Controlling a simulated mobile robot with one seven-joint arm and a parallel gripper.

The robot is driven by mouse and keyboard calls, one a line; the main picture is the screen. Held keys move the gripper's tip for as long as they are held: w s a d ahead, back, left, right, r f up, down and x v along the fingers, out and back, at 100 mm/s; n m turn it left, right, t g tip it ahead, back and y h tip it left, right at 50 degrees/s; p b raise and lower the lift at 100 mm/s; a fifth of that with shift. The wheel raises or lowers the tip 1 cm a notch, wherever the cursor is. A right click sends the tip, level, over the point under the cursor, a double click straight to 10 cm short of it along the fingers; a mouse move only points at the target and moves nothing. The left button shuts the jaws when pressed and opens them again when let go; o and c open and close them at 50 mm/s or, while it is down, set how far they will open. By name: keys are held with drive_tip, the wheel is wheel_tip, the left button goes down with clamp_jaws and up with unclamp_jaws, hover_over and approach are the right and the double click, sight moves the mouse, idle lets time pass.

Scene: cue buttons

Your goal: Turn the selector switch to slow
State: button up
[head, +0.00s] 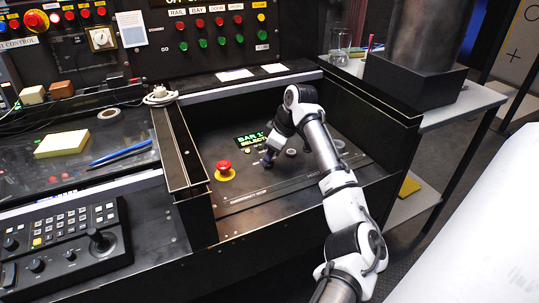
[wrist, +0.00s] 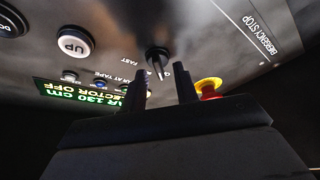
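The selector switch (wrist: 157,54) is a dark knob with a thin pointer on the black panel. It shows at the top middle of the wrist view, with the word FAST beside it; a label for slow is not readable. My gripper (wrist: 162,69) is open, its two dark fingers pointing toward the switch, with the pointer's tip between them in the picture. I cannot tell whether they touch. In the head view my gripper (head: 268,160) is low over the panel and hides the switch. The green display (wrist: 85,95) reads "SELECTOR OFF" in the wrist view.
A red emergency stop on a yellow base (head: 225,171) stands left of my gripper, close to a finger in the wrist view. A round UP button (wrist: 74,43) and small buttons lie near the switch. Raised walls (head: 182,145) border the recessed panel.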

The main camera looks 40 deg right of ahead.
drive_tip(key=shift+f, duration=0.15)
clamp_jaws()
idle(0.4)
drive_tip(key=m+p, duration=0.2)
drive_tip(key=m+h+p, duration=0.1)
drive_tip(key=m+p, duration=0.1)
drive_tip(key=shift+a+t+h, duration=0.2)
drive_tip(key=shift+t+h, duration=0.1)
drive_tip(key=shift+m+h+p, duration=0.9)
drive_tip(key=shift+m+p, duration=0.9)
drive_tip(key=shift+m, duration=0.6)
unclamp_jaws()
